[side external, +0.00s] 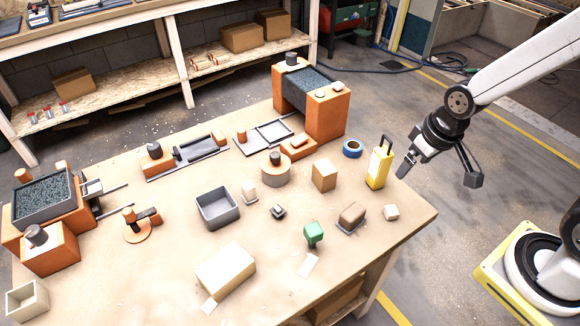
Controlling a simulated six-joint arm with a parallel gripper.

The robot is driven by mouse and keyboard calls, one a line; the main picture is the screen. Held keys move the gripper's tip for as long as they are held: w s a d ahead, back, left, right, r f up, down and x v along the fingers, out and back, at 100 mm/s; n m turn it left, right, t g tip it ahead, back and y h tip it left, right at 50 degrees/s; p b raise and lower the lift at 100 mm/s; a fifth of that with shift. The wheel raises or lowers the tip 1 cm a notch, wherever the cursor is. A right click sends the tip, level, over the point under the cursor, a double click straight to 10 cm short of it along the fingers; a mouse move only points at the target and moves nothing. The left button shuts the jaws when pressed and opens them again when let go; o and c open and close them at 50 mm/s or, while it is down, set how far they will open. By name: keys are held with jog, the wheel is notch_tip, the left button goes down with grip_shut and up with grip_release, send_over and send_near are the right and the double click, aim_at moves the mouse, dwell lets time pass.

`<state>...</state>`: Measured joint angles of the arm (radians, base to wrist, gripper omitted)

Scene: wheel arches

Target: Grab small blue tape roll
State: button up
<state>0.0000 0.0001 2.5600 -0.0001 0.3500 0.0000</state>
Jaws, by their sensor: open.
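The small blue tape roll (352,149) lies flat on the wooden table, toward its back right. It stands between a tall orange block structure and a yellow case with a handle. My gripper (438,176) is at the right, past the table's right edge as seen here. Its two fingers are spread wide and nothing is between them. It is apart from the tape roll, with the yellow case between the two in the picture.
The yellow case (379,167) stands right of the roll. The orange structure (325,113) rises at its upper left, and a cardboard box (324,175) sits at its lower left. A grey bin (217,208) and several small objects cover the table (400,225).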

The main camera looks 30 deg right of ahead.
jog(key=shift+r, duration=0.15)
jog(key=shift+w+v, duration=0.55)
jog(key=shift+v, duration=1.9)
jog(key=w+d+m+t+y, duration=0.35)
jog(key=w+m+y, duration=0.35)
jog(key=w+m, duration=0.9)
jog(key=w+d+m+t, duration=0.4)
jog(key=d+m+t, duration=0.2)
jog(key=d+m, duration=0.65)
jog(key=shift+m+g, duration=0.25)
jog(key=shift+m, duration=0.5)
jog(key=f, duration=0.7)
jog(key=a+f, duration=0.1)
jog(key=f, duration=1.3)
jog(key=shift+s+a+f, duration=0.15)
jog(key=shift+a, duration=0.2)
jog(key=shift+f, duration=0.4)
